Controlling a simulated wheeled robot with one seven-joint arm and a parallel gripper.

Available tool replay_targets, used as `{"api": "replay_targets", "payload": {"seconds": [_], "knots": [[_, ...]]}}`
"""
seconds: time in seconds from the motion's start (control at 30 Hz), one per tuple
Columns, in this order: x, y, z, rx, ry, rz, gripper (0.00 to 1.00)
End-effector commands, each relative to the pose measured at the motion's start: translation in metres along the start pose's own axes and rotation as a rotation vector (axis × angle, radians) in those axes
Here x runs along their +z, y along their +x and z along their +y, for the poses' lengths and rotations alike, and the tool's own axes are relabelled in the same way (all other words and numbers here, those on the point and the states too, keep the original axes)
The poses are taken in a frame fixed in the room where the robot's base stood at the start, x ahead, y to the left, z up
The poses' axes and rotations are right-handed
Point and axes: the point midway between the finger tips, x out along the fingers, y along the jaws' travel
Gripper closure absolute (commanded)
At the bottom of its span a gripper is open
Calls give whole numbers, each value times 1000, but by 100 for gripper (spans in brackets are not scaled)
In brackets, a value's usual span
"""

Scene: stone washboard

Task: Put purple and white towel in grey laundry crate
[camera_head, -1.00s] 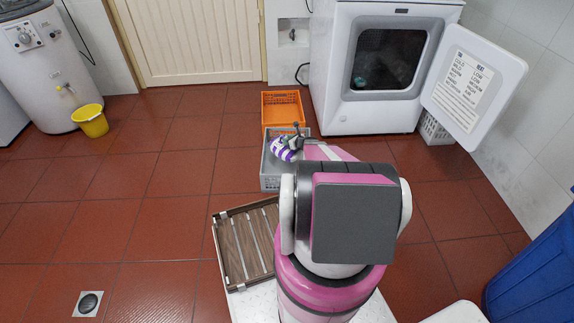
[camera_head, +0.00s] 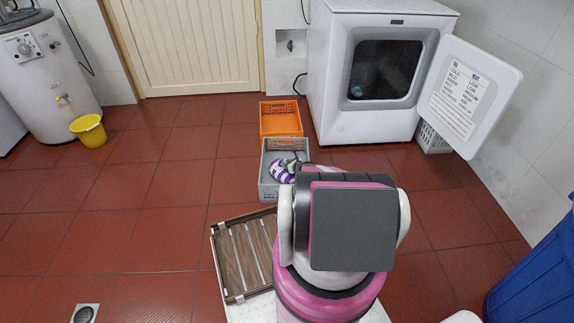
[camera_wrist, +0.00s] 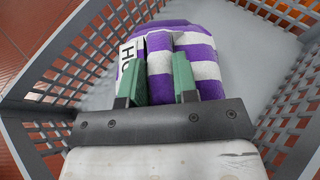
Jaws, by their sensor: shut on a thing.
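The purple and white towel (camera_head: 281,175) is inside the grey laundry crate (camera_head: 265,187), between its walls. In the wrist view the striped towel (camera_wrist: 212,62) shows a white label with black letters on its left part. My gripper (camera_wrist: 160,78) has its two green fingers closed on the towel's near side, with towel fabric bunched between them. The grey crate's lattice walls (camera_wrist: 85,52) stand around the towel and fingers in that view. In the head view my arm hides the crate's right part.
An orange crate (camera_head: 281,118) stands directly behind the grey one. A white dryer (camera_head: 360,125) with its door (camera_head: 468,100) open is to the right. A wooden slatted rack (camera_head: 240,255) lies nearer.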

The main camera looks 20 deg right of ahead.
Motion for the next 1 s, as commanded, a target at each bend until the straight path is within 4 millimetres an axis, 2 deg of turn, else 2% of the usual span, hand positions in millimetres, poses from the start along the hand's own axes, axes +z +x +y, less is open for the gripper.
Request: {"api": "replay_targets", "payload": {"seconds": [0.7,0.73,0.8,1.0], "knots": [[-10,4,0,0,0,-1,100],[-10,4,0,0,-1,0,69],[-10,4,0,0,0,0,47],[-10,4,0,0,0,0,47]]}}
